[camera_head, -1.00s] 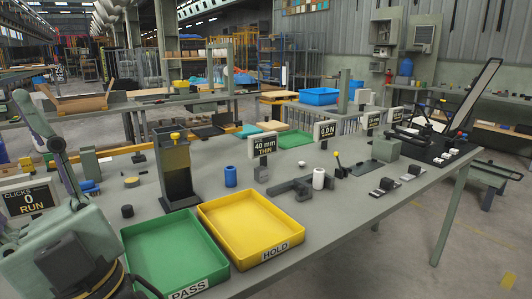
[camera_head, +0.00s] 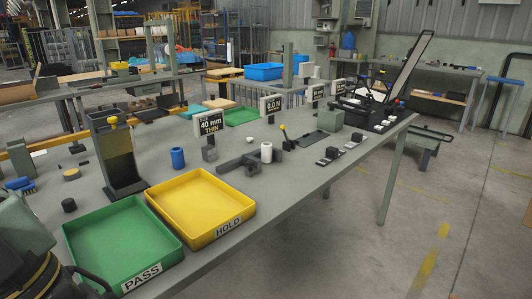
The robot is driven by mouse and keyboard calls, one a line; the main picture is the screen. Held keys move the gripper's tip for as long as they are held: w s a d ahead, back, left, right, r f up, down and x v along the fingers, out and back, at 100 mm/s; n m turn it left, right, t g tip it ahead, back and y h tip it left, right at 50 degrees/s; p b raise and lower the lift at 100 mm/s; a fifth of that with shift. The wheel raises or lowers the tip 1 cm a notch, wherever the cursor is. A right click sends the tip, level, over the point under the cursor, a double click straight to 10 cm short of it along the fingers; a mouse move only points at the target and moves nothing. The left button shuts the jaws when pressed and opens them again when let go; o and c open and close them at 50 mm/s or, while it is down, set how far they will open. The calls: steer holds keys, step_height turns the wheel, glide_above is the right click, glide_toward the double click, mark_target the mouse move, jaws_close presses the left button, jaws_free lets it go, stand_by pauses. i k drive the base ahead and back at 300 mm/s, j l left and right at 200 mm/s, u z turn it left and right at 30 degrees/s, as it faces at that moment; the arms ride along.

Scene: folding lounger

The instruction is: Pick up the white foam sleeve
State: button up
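The white foam sleeve (camera_head: 266,152) looks like a small white cylinder standing upright at the dark grey bracket-shaped block (camera_head: 240,162) on the workbench. I cannot tell whether it touches that block. A blue cylinder (camera_head: 178,158) stands to its left. My gripper's fingers are not in view. Only part of my own arm shows at the lower left edge, well apart from the sleeve.
A yellow HOLD tray (camera_head: 240,228) and a green PASS tray (camera_head: 75,237) lie at the bench front. A tall dark holder (camera_head: 117,155) stands behind them. A "40 mm THIN" sign (camera_head: 209,122) stands behind the sleeve. Floor right of the bench is open.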

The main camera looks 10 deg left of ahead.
mark_target(267, 147)
steer(key=i+l, duration=0.35)
steer(key=i+l+u, duration=0.1)
steer(key=i+l, duration=0.25)
steer(key=l, duration=0.2)
steer(key=i+l, duration=0.3)
steer(key=l, duration=0.15)
steer(key=i+l+u, duration=0.1)
steer(key=i+l, duration=0.25)
steer(key=l, duration=0.1)
